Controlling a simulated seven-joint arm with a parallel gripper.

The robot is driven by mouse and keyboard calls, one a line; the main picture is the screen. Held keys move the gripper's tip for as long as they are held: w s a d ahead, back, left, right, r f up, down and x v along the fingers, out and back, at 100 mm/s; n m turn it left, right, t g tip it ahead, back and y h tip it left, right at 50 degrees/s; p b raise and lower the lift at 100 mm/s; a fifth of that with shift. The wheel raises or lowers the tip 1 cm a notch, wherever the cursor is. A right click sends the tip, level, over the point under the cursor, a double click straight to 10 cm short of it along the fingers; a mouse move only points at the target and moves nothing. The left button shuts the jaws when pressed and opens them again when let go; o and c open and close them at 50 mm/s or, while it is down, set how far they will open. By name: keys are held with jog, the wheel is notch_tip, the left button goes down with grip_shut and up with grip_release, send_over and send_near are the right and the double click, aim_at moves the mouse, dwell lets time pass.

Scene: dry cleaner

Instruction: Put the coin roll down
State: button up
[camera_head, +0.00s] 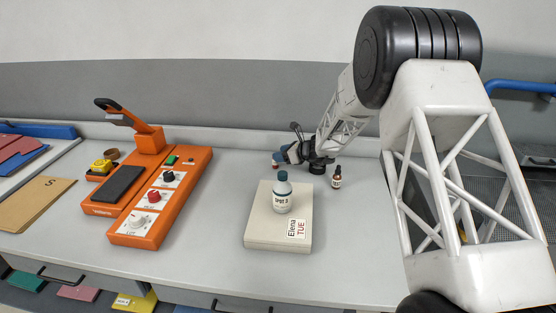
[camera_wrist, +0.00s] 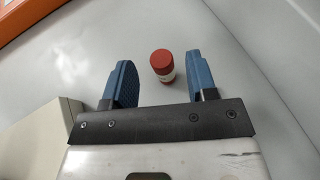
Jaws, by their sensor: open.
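The coin roll (camera_wrist: 161,65) is a short red cylinder with a pale label band, seen in the wrist view between my two blue fingers. It appears to stand upright on the grey counter, nearer the right finger, with gaps showing on both sides. My gripper (camera_wrist: 160,72) is open around it. In the head view my gripper (camera_head: 283,156) is low over the back of the counter, behind the beige box. Only a small reddish bit beside the fingers shows there, and the roll is mostly hidden.
The orange press (camera_head: 186,184) is at left. The counter's front (camera_head: 215,270) is clear.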

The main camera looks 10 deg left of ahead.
jog(key=shift+r, duration=2.3)
jog(key=shift+d, duration=0.1)
jog(key=s+d+r+n+g+h, duration=0.1)
jog(key=s+d+r+n, duration=0.35)
jog(key=s, duration=0.45)
jog(key=s+d+r+n+g+h, duration=0.1)
jog(key=s+d+r+n+h, duration=0.2)
jog(key=s+r, duration=0.45)
jog(key=s+d+r+n+g, duration=0.1)
jog(key=s+d+r+n, duration=0.35)
jog(key=s, duration=0.65)
jog(key=s+d+n+h, duration=0.3)
jog(key=s+d, duration=0.2)
jog(key=s, duration=0.6)
jog(key=s+d+n+h, duration=0.3)
jog(key=s+d, duration=0.3)
jog(key=s, duration=0.5)
jog(key=s+d+f+n+h, duration=0.1)
jog(key=s+d+n, duration=0.3)
jog(key=s, duration=0.7)
jog(key=shift+s+d+t+h, duration=0.35)
jog(key=shift+d+h, duration=0.55)
jog(key=shift+d, duration=0.3)
